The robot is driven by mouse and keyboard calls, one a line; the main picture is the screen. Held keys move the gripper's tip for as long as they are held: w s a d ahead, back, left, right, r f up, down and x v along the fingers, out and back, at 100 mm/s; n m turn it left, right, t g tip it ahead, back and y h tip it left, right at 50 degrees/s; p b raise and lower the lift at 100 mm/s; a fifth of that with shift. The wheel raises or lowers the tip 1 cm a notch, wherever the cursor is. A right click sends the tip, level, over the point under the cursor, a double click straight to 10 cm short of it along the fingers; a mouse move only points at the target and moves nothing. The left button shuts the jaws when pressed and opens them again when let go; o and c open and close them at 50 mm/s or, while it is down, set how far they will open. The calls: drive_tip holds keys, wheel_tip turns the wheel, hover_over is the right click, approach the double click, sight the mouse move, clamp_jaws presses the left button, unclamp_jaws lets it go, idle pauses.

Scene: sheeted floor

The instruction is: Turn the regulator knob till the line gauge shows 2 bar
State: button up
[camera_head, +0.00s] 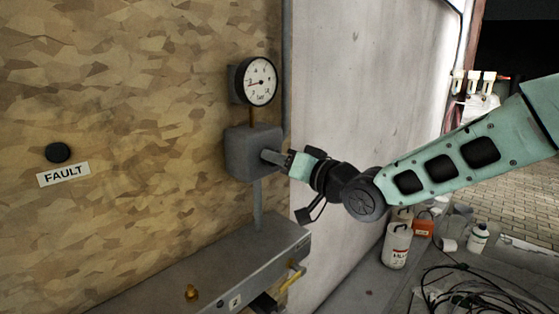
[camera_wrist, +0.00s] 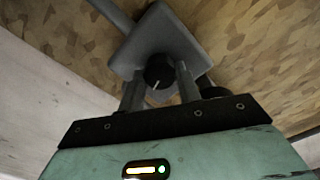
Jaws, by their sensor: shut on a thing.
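The line gauge (camera_head: 257,82) is a round white dial with a black rim, mounted above the grey regulator body (camera_head: 248,153) on the board. Its needle points to the left; the exact value is too small to read surely. The regulator body also shows in the wrist view (camera_wrist: 165,38). The black regulator knob (camera_wrist: 159,72) sticks out of its face, with a white mark pointing toward my gripper. My gripper (camera_wrist: 160,82) is shut on the knob, one finger on each side. In the head view my gripper (camera_head: 273,158) hides most of the knob.
A grey ledge (camera_head: 210,275) with a brass fitting (camera_head: 191,293) lies below the regulator. A black button (camera_head: 58,153) sits above a FAULT label (camera_head: 63,174) at left. Bottles (camera_head: 397,246) and black cables (camera_head: 465,290) lie at lower right.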

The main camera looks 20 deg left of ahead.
idle(0.4)
drive_tip(key=o, duration=1)
drive_tip(key=shift+c, duration=0.2)
drive_tip(key=shift+d, duration=0.15)
drive_tip(key=b+v, duration=0.3)
drive_tip(key=v, duration=1.4)
drive_tip(key=shift+b, duration=0.35)
drive_tip(key=shift+s+d, duration=0.1)
drive_tip(key=shift+s, duration=0.05)
drive_tip(key=s+d+f+h, duration=0.6)
drive_tip(key=d+f+h, duration=0.1)
drive_tip(key=f+h, duration=0.35)
drive_tip(key=s+d+f+g+h, duration=0.2)
drive_tip(key=s+d+g, duration=0.1)
drive_tip(key=s+d, duration=0.3)
drive_tip(key=s+d+f+g+h, duration=0.3)
drive_tip(key=s+d, duration=0.3)
drive_tip(key=s, duration=0.5)
drive_tip(key=shift+s+d+n+g, duration=0.3)
drive_tip(key=shift+g, duration=0.1)
